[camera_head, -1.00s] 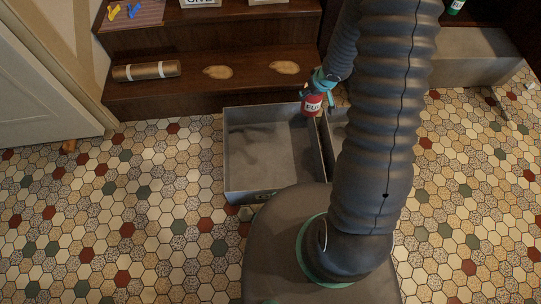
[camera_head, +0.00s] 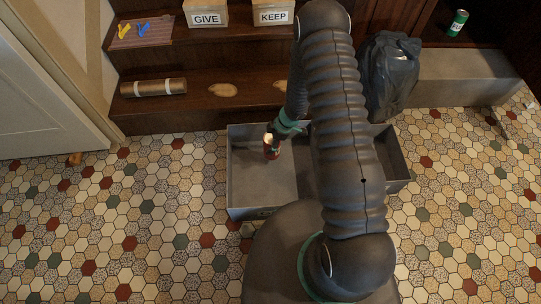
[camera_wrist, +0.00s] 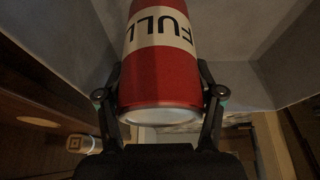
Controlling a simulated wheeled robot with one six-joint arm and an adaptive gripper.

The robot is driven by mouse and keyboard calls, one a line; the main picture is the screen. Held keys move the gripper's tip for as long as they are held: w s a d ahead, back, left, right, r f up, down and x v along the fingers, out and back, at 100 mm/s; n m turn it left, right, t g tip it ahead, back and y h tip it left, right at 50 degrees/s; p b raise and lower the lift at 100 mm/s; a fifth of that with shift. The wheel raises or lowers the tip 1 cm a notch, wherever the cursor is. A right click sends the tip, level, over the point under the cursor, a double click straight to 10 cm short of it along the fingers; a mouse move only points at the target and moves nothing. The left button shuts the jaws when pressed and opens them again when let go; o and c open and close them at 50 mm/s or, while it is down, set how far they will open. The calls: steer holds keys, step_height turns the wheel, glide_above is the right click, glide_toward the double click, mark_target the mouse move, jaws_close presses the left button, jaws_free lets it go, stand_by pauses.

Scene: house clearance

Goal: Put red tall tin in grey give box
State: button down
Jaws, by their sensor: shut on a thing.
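The red tall tin (camera_head: 271,152), with a white band reading FULL in the wrist view (camera_wrist: 163,72), is held in my gripper (camera_head: 273,143). The two fingers of my gripper (camera_wrist: 160,92) press on both sides of the tin near one end. In the head view the tin appears over the inside of the left grey box (camera_head: 252,190). Its exact height above the box floor is hard to tell. A GIVE sign (camera_head: 206,19) stands on the upper step, above and behind the left box.
A second grey box (camera_head: 396,158) stands to the right, partly hidden by my arm. A KEEP sign (camera_head: 273,17) stands beside GIVE. A dark bag (camera_head: 390,75) and a grey block (camera_head: 460,80) are behind right. A brown roll (camera_head: 153,87) lies on the lower step.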

steer(key=shift+f+b, duration=0.4)
steer(key=shift+f, duration=2.35)
steer(key=shift+c, duration=0.8)
jaws_free()
steer(key=shift+f, duration=0.15)
